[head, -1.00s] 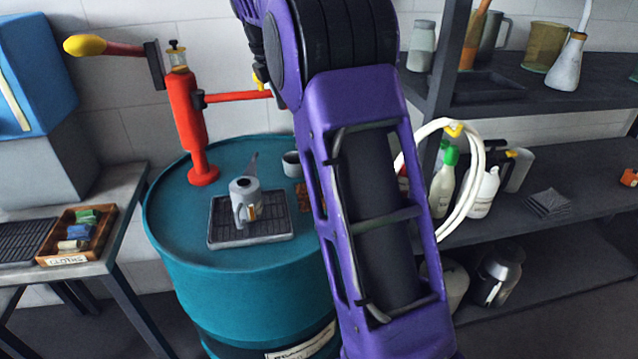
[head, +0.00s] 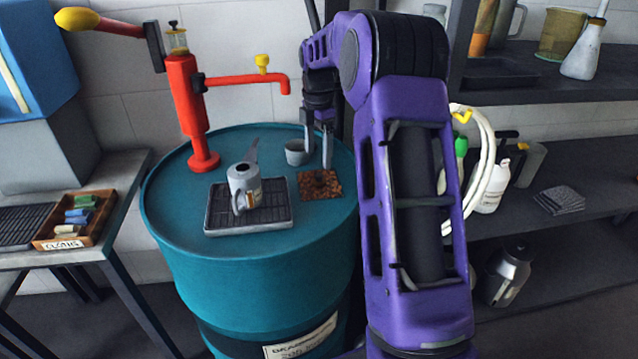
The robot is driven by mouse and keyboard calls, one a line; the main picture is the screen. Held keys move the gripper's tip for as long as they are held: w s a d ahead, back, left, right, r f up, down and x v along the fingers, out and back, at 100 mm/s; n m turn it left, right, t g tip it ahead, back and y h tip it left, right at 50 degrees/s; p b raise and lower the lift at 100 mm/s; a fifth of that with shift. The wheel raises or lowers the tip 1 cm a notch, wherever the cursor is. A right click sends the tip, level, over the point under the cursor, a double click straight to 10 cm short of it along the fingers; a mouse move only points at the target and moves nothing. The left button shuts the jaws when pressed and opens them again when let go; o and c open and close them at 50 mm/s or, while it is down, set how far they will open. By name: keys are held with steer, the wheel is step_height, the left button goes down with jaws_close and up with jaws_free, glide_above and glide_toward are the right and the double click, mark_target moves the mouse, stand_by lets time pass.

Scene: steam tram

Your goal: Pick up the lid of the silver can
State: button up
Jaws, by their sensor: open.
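A silver can (head: 243,190) with a long spout and a handle stands upright on a dark gridded tray on the teal drum. A dark round opening shows in its top, with no lid seen on it. To its right, a brown speckled mat (head: 322,192) lies on the drum. A small dark piece (head: 318,174) shows on the mat below my gripper; I cannot tell whether it is the lid. My gripper (head: 317,158) points down over the mat, its fingers apart. I see nothing held, and contact with the dark piece cannot be told.
A grey cup (head: 297,152) stands just left of my gripper. A red pump (head: 185,110) rises at the drum's back left, its spout (head: 245,82) reaching toward my arm. A shelf (head: 550,215) with bottles is at right.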

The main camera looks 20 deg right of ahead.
mark_target(319, 173)
steer(key=shift+s+a+f+b, duration=0.15)
steer(key=shift+f+b, duration=0.1)
steer(key=shift+f, duration=0.8)
steer(key=shift+s+d+f+b, duration=0.1)
steer(key=shift+f+b, duration=0.15)
steer(key=shift+f, duration=0.8)
steer(key=shift+s+a+f+b, duration=0.15)
steer(key=shift+f+b, duration=0.1)
steer(key=shift+f, duration=0.8)
steer(key=shift+d, duration=0.1)
